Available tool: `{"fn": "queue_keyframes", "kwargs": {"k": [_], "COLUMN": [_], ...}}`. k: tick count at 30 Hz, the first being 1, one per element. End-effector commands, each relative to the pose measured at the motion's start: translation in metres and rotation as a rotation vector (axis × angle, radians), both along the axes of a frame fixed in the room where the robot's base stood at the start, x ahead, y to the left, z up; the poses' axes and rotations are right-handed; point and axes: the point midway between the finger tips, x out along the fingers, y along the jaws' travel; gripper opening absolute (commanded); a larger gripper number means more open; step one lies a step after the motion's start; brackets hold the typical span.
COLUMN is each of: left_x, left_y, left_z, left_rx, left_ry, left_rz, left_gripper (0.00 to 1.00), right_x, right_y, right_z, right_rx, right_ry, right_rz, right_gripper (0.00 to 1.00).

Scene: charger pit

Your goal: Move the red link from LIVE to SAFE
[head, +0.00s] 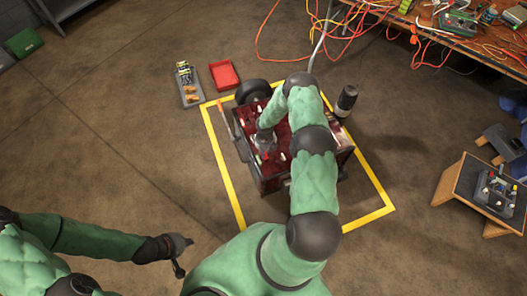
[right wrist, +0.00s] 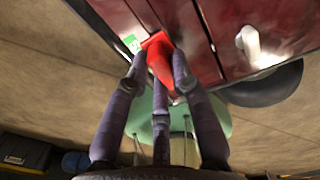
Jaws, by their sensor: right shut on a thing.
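The red link (right wrist: 160,57) is between the fingers of my right gripper (right wrist: 160,82) in the right wrist view. The gripper is shut on it. The link is close against the dark red panel of the charger box (right wrist: 190,25), right beside a small green-and-white label (right wrist: 131,43) whose text I cannot read. I cannot tell whether the link is seated. In the head view the right gripper (head: 264,142) is over the top of the box (head: 315,165), partly hidden by my arm. My left gripper (head: 185,257) is open and empty over the floor at lower left.
A white handle (right wrist: 250,44) stands on the panel right of the link. Yellow tape (head: 224,180) frames the box. A red tray (head: 224,75) and grey tray (head: 189,86) lie behind it. A cable-strewn bench (head: 460,50) and small table (head: 455,190) stand at right.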

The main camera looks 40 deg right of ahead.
Motion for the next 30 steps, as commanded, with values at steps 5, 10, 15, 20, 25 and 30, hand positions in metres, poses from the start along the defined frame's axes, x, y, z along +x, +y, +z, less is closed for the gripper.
{"fn": "queue_keyframes", "kwargs": {"k": [5,10,15,20,25,30], "left_x": [0.000,0.000,0.000,0.000,0.000,0.000], "left_y": [0.000,0.000,0.000,0.000,0.000,0.000], "left_z": [-0.001,-0.001,-0.002,-0.003,-0.002,-0.002], "left_rx": [0.000,0.000,0.000,0.000,0.000,0.000], "left_ry": [0.000,0.000,0.000,0.000,0.000,0.000], "left_rz": [0.000,0.000,0.000,0.000,0.000,0.000], "left_gripper": [0.00,0.00,0.00,0.00,0.00,0.00], "right_x": [0.000,0.000,0.000,0.000,0.000,0.000], "right_y": [0.000,0.000,0.000,0.000,0.000,0.000], "right_z": [-0.003,-0.006,-0.009,-0.012,-0.015,-0.018], "right_rx": [0.000,0.000,0.000,0.000,0.000,0.000], "right_ry": [0.000,0.001,0.000,0.000,0.000,0.000], "right_rz": [0.000,0.000,0.000,0.000,0.000,0.000], "right_gripper": [0.00,0.00,0.00,0.00,0.00,0.00]}}
